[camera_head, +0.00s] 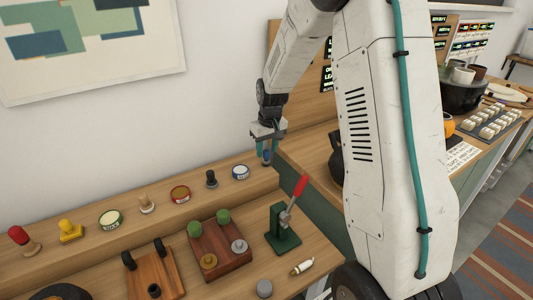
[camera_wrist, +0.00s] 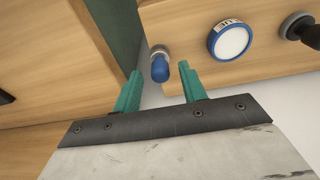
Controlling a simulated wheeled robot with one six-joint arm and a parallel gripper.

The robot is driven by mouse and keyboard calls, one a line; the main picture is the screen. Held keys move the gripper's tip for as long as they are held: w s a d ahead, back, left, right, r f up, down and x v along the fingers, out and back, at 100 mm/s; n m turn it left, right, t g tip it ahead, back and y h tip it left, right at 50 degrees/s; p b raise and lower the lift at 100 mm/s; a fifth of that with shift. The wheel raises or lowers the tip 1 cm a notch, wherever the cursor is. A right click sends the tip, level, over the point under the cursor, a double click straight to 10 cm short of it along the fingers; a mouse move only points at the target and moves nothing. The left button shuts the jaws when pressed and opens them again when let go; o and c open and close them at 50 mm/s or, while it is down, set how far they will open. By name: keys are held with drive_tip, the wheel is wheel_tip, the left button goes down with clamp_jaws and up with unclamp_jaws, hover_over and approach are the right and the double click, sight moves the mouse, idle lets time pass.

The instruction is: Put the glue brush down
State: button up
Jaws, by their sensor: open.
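The glue brush appears to be the small blue-topped piece with a pale end (camera_wrist: 160,66), on the wooden ledge near its end in the wrist view. It also shows as a small blue shape (camera_head: 266,157) under my gripper in the head view. My gripper (camera_wrist: 159,76) is open, its two teal fingers on either side of the blue piece, with a gap visible on each side. In the head view my gripper (camera_head: 267,148) points down over the ledge's right end. The piece seems upright, but its lower part is largely hidden.
A blue-and-white round tin (camera_head: 240,172) and a dark knobbed piece (camera_head: 211,179) stand left along the ledge (camera_head: 165,222). A green press with a red lever (camera_head: 284,228) stands on the lower bench. A wall is behind; a dark green gap lies beside the ledge's end.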

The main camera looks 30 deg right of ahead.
wheel_tip(320, 180, up, 9)
drive_tip(key=s, duration=0.1)
drive_tip(key=s+a+r, duration=0.4)
drive_tip(key=s+r, duration=0.1)
drive_tip(key=s, duration=0.3)
drive_tip(key=s+a+r, duration=0.4)
drive_tip(key=s+r, duration=0.1)
drive_tip(key=s, duration=0.3)
drive_tip(key=s+a, duration=0.2)
drive_tip(key=s, duration=0.7)
drive_tip(key=s+a, duration=0.2)
drive_tip(key=s, duration=0.8)
drive_tip(key=shift+a, duration=0.4)
